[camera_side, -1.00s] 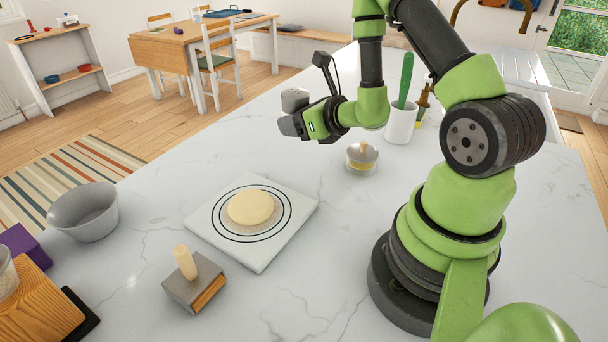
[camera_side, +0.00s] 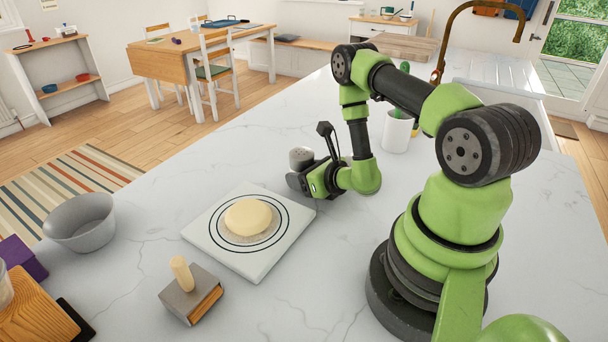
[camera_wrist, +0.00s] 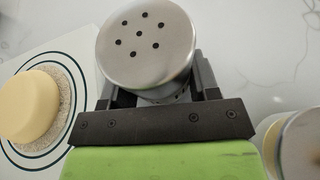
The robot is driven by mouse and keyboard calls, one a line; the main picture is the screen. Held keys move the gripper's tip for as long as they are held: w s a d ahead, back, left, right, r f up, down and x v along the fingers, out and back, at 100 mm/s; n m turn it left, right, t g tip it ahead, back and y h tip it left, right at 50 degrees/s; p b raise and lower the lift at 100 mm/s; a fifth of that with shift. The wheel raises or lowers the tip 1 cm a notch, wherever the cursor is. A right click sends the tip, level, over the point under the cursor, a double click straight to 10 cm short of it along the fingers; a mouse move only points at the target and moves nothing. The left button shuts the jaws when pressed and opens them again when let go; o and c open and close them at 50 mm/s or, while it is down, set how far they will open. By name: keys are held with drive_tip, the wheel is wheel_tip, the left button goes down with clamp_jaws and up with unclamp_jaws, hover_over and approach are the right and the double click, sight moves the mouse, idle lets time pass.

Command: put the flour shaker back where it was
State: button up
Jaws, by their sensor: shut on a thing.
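The flour shaker (camera_side: 301,158) has a grey metal top, and its holed lid (camera_wrist: 147,45) faces the wrist camera. My gripper (camera_side: 303,179) is shut on the shaker, low over the counter just right of the white board's far corner. In the wrist view my gripper's jaws (camera_wrist: 150,90) sit on either side of the shaker. The shaker looks upright. Its lower body is hidden by the gripper, and I cannot tell whether its base touches the counter.
A white board (camera_side: 262,262) with printed rings bears a pale dough disc (camera_side: 248,217). A round lidded jar (camera_wrist: 300,145) is at the wrist view's right edge.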

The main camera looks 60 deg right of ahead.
drive_tip(key=shift+f, duration=0.15)
drive_tip(key=o, duration=1)
drive_tip(key=shift+f, duration=0.1)
drive_tip(key=shift+c, duration=0.2)
drive_tip(key=shift+s+r, duration=0.25)
drive_tip(key=shift+v, duration=3.55)
drive_tip(key=shift+w, duration=0.1)
